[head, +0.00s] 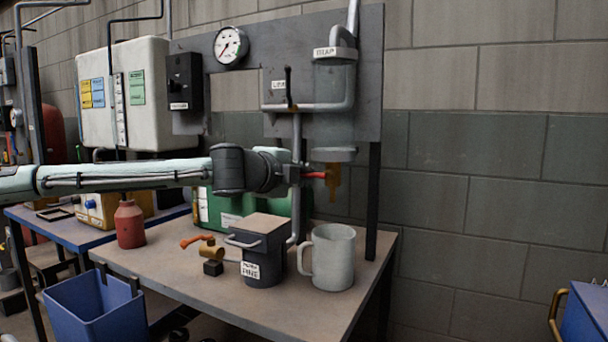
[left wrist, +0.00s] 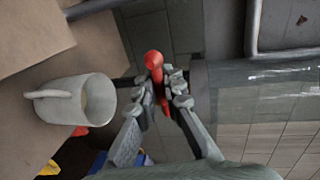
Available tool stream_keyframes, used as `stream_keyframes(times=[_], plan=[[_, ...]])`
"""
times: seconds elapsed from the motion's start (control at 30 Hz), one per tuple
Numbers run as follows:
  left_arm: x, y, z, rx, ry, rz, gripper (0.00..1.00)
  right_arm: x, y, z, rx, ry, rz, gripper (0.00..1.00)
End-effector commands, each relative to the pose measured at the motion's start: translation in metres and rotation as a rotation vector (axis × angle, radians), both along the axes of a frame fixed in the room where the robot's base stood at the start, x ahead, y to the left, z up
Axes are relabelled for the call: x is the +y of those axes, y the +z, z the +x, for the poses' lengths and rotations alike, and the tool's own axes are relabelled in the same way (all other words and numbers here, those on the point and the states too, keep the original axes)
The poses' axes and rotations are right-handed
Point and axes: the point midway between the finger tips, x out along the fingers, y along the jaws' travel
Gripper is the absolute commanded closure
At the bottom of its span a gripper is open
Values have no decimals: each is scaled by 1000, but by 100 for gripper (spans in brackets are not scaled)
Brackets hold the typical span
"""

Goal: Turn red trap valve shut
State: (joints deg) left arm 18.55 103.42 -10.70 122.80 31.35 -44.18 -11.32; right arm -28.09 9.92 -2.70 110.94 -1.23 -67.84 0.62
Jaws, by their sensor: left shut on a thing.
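The red trap valve handle (head: 316,175) is under the grey cylinder labelled TRAP (head: 334,110), beside a brass valve body (head: 333,183). My left gripper (head: 304,174) reaches it from the left and is shut on the red handle. In the left wrist view the red handle (left wrist: 155,72) lies between the fingers of my left gripper (left wrist: 168,90), its rounded end sticking out past them. My right gripper is not in view.
A grey mug (head: 332,258) stands on the bench below the trap. A dark lidded pot (head: 259,250) and a brass valve with an orange handle (head: 211,248) are to its left. A blue bin (head: 93,308) is at the front left.

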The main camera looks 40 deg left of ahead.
Motion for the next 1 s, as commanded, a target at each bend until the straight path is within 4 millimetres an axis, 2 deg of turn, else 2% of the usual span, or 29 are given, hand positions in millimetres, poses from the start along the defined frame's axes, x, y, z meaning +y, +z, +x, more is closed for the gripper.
stream_keyframes(times=[0.23, 0.27, 0.43, 0.77, 1.0], plan=[[0, 1, 0, -1, -2, 4, 100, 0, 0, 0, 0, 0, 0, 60], [0, 1, 0, -1, -2, 4, 90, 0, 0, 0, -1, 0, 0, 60], [0, 1, 0, -1, 0, 2, 69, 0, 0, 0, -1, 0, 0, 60], [0, 1, -1, -1, 0, 2, 69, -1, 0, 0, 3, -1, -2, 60], [-5, 7, -18, -5, -2, 6, 69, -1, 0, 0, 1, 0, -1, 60]])
